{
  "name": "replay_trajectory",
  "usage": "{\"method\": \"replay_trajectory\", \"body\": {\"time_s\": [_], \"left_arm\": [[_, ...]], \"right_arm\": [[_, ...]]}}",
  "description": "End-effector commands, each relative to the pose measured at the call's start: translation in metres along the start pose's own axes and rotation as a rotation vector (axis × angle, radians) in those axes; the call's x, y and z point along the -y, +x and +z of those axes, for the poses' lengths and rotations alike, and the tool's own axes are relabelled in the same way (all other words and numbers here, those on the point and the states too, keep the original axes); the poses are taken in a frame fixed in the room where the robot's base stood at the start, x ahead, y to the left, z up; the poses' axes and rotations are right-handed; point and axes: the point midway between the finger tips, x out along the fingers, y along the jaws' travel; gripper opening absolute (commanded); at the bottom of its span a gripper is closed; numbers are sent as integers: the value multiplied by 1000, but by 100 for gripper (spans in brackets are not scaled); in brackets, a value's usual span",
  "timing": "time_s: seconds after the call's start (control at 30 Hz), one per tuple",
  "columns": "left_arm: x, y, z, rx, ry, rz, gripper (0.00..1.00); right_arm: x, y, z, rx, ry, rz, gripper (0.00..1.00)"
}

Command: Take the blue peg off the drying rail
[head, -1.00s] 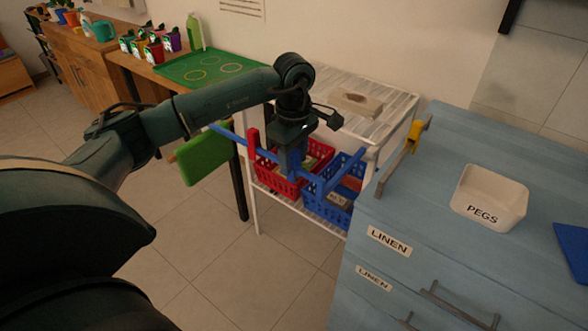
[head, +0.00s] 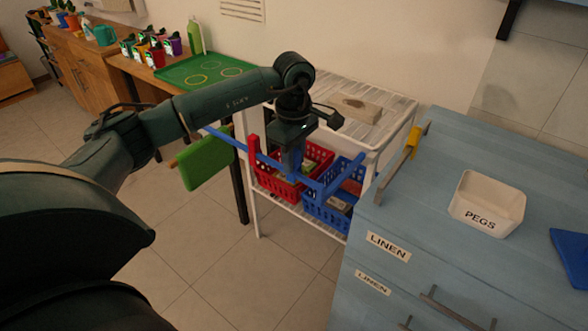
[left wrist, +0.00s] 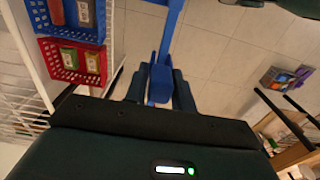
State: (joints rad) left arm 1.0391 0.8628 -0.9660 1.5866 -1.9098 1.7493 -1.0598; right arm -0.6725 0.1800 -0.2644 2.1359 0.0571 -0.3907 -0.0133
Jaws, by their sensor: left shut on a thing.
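The blue drying rail (head: 228,139) juts out in front of the white shelf unit and also shows in the left wrist view (left wrist: 176,15). A red peg (head: 253,146) stands upright on it. My left gripper (head: 292,172) points down at the rail, shut on the blue peg (head: 291,158). In the left wrist view the blue peg (left wrist: 160,82) sits between the two dark fingers, close against the rail. The matching blues hide whether the peg is still clipped on. My right gripper is not in view.
A red basket (head: 271,181) and a blue basket (head: 313,208) are behind and below the rail. A green board (head: 207,160) hangs left of the rail.

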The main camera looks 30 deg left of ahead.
Motion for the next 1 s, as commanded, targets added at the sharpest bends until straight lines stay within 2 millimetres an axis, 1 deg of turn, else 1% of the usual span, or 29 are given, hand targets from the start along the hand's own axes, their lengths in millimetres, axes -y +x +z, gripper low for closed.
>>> {"method": "replay_trajectory", "body": {"time_s": [0.03, 0.8, 1.0], "left_arm": [[0, -6, 0, 0, 0, 1, 13], [0, -52, 0, -1, 0, 0, 13], [0, -54, 0, 0, 0, -1, 13]], "right_arm": [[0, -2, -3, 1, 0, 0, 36], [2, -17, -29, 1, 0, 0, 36], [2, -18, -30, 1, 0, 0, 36]]}}
